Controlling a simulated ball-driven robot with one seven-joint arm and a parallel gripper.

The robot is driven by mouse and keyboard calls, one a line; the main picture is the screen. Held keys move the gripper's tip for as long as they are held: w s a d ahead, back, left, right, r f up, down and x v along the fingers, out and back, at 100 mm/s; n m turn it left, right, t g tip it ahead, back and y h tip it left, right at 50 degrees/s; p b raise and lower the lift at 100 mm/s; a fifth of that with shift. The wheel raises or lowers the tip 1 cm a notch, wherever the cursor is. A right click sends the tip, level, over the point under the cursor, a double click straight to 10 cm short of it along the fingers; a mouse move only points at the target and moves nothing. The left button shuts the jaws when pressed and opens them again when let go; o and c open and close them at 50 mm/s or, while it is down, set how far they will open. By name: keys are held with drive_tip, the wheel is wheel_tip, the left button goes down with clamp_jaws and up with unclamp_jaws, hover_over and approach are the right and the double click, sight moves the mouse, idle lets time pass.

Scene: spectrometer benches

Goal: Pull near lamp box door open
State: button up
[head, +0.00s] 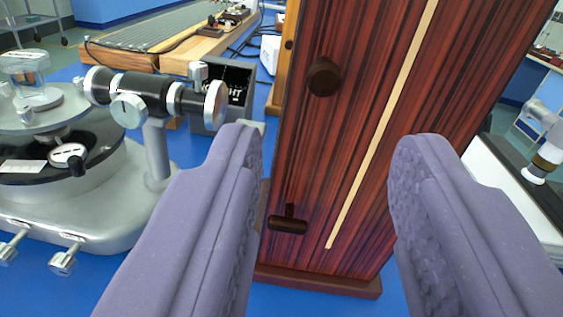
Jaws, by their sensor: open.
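The lamp box (340,160) is a tall case of dark red striped wood, standing in the middle on a wooden plinth (330,280). Its face carries a round dark knob (323,77) high up and a small dark T-shaped handle (288,222) low on the left. A pale strip (383,120) runs slanting down the face. I cannot make out a gap around a door; it looks shut. My gripper (326,145) is open, its two lilac fingers on either side of the face in the picture. Nothing is between them, and contact with the box does not show.
A grey spectrometer (150,140) with a telescope tube and round table stands close on the left. A white apparatus (500,170) stands right.

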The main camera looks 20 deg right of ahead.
sight(325, 85)
drive_tip(key=b+x, duration=0.1)
drive_tip(key=x, duration=0.6)
clamp_jaws()
